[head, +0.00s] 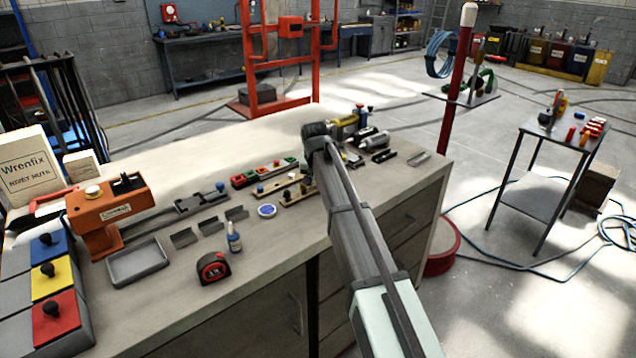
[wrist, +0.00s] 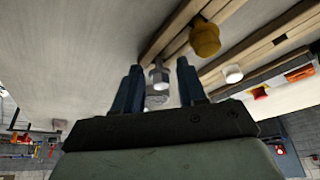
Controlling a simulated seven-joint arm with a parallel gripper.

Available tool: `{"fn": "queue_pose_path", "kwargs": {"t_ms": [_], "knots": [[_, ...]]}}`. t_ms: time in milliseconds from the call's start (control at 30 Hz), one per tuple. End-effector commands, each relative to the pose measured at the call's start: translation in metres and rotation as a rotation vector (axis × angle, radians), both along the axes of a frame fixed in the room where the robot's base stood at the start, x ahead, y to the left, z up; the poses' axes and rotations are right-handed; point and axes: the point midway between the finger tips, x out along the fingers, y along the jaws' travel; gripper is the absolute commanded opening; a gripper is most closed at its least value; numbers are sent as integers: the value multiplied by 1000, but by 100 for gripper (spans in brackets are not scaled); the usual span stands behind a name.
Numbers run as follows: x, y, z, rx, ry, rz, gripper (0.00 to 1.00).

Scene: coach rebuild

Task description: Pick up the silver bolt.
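In the wrist view, the silver bolt (wrist: 159,77) stands by a wooden strip, its grey head showing between the two dark fingers of my gripper (wrist: 159,82). The fingers are apart, with a narrow gap visible on each side of the bolt, so my gripper looks open around it. A second grey rounded shape (wrist: 156,98) shows just below; I cannot tell whether it belongs to the same bolt. In the head view, my arm hides most of my gripper and the bolt beside the wooden strip (head: 298,193).
A yellow-brass knobbed piece (wrist: 205,37) and a white-capped piece (wrist: 233,73) stand on wooden strips close by. The front right benchtop is fairly clear.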

Motion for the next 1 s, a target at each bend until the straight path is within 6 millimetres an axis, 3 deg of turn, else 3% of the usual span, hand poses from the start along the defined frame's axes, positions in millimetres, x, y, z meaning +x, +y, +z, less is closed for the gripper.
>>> {"fn": "queue_pose_path", "kwargs": {"t_ms": [67, 400, 767, 1000], "knots": [[0, 0, 0, 0, 0, 0, 33], [0, 0, 0, 0, 0, 0, 0], [0, 0, 4, 0, -1, 0, 0], [1, 0, 36, 1, -2, -1, 0]]}}
